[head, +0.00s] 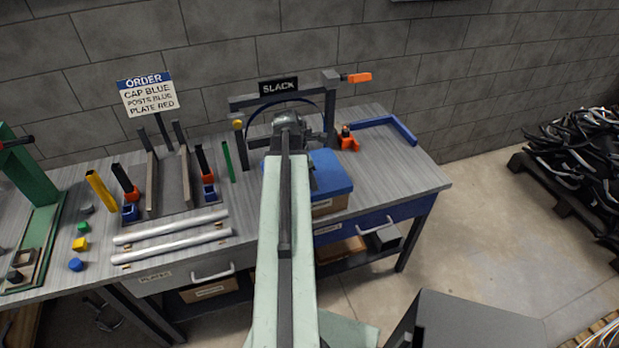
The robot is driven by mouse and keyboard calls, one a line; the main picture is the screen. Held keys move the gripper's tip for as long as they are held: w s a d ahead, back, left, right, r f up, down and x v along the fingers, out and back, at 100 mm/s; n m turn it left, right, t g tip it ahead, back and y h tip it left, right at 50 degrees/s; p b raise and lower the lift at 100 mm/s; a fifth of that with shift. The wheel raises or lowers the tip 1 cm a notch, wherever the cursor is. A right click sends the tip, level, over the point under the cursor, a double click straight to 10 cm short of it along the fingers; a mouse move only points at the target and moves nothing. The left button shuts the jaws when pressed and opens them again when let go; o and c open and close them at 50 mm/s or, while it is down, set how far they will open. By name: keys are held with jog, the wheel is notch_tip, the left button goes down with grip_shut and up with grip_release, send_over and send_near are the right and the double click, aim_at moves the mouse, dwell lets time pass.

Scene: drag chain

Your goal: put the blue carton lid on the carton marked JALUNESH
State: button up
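A blue lid (332,172) lies at the front of the bench, on or just above a brown carton (330,206) with a pale label. The label is too small to read, so I cannot tell whether it says JALUNESH. I also cannot tell whether the lid is fully seated. My arm covers the left part of the lid and carton. The end of my arm, with my gripper (287,122), is behind them, near the black SLACK sign. Its fingers are hidden, and I cannot see whether they hold anything.
More labelled cartons sit below the bench, at the left (208,291) and the middle (343,249). Silver rails (172,235), a rack and small coloured blocks fill the bench's left. A blue bracket (385,126) and orange clamp (348,140) stand at right. The bench's right front corner is clear.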

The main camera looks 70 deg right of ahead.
jog(key=p+v, duration=0.7)
jog(key=v, duration=0.1)
jog(key=shift+p, duration=0.3)
jog(key=shift+f, duration=0.1)
